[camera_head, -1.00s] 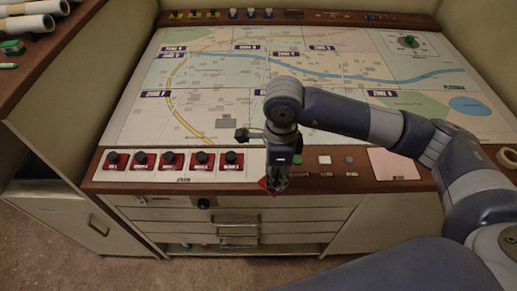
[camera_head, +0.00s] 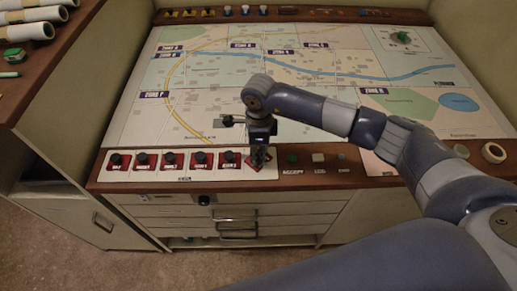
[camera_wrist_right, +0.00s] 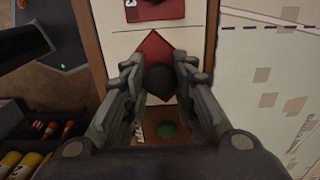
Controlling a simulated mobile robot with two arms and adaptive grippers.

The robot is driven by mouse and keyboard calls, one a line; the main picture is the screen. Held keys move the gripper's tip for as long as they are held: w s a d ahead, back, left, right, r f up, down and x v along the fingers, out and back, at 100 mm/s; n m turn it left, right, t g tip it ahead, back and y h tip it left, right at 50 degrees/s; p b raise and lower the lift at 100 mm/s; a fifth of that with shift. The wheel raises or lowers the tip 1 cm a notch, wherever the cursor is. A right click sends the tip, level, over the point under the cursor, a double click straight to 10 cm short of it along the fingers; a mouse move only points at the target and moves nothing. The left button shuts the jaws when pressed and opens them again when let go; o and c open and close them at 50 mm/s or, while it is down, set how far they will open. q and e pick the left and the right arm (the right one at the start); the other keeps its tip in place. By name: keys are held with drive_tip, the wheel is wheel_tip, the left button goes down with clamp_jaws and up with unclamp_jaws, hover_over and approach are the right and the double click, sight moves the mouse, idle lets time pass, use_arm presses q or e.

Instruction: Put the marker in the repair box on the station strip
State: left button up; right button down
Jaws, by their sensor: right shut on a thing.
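The red diamond-shaped marker with a dark round knob (camera_wrist_right: 151,48) is between the fingers of my right gripper (camera_head: 262,157). The gripper is shut on its knob. The marker is at the right end of the white station strip (camera_head: 215,177), turned so a corner points along the strip. I cannot tell whether it touches the strip. Several other red markers (camera_head: 169,161) with black knobs stand in a row on the strip to the left. The wrist view shows one red marker (camera_wrist_right: 155,8) just beyond the held one. The strip's box labels are too small to read. My left gripper is out of view.
A green button (camera_head: 292,158) and a pale button (camera_head: 318,157) sit right of the strip on the wooden ledge. The map board (camera_head: 200,110) lies behind. Drawers are below the ledge. A tape roll (camera_head: 494,152) lies at the far right.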

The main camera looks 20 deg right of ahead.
sight(259, 153)
drive_tip(key=shift+f, duration=0.1)
drive_tip(key=shift+f+b, duration=0.15)
drive_tip(key=shift+b, duration=0.15)
drive_tip(key=c, duration=1.3)
unclamp_jaws()
drive_tip(key=shift+r, duration=0.4)
drive_tip(key=shift+r+b, duration=1.15)
drive_tip(key=shift+r, duration=4.7)
